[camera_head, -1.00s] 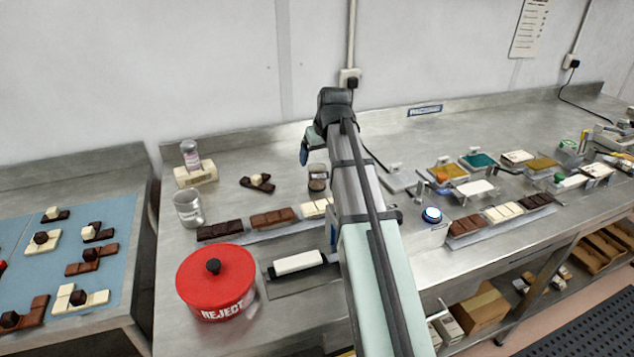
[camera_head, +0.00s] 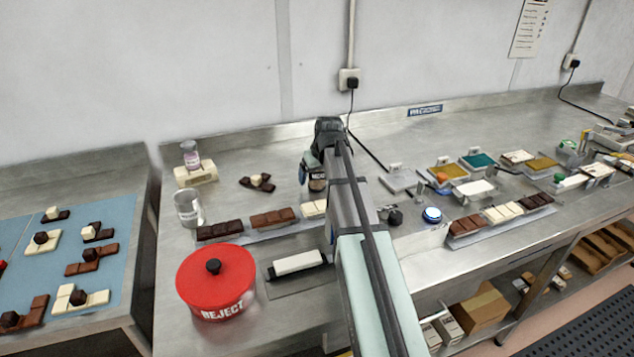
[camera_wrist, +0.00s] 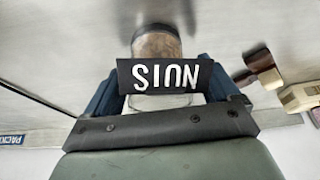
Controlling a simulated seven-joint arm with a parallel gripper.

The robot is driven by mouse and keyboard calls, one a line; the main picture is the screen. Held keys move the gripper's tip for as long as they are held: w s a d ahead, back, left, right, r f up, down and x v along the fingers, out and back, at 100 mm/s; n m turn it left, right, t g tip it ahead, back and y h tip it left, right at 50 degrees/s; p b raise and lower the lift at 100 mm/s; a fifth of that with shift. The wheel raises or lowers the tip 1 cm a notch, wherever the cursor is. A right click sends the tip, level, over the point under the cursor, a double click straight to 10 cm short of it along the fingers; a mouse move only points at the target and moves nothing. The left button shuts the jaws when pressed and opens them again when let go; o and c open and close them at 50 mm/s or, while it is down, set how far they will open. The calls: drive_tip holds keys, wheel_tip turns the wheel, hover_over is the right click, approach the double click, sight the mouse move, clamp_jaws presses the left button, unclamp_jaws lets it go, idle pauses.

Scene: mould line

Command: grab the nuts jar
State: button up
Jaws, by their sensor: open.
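The nuts jar (camera_head: 317,185) stands on the steel bench behind the row of chocolate bars, partly hidden by my gripper and arm. In the wrist view the jar (camera_wrist: 157,46) shows clear walls, brown contents and a dark label reading NUTS, upside down. My gripper (camera_wrist: 160,82) is open, with one blue finger on each side of the labelled part of the jar. I cannot tell whether either finger touches it. In the head view my gripper (camera_head: 311,172) is low over the bench at the jar.
A red REJECT pot (camera_head: 216,282) stands at front left. A metal cup (camera_head: 188,209) and a small bottle (camera_head: 191,156) on a pale block are further left. Chocolate bars (camera_head: 272,217) lie in front of the jar. A dark knobbed object (camera_head: 395,215) and a blue button (camera_head: 432,214) are right of my arm.

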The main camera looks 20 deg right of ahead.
drive_tip(key=shift+w+f, duration=0.3)
drive_tip(key=shift+f, duration=0.25)
drive_tip(key=c, duration=1.1)
drive_tip(key=shift+r, duration=0.15)
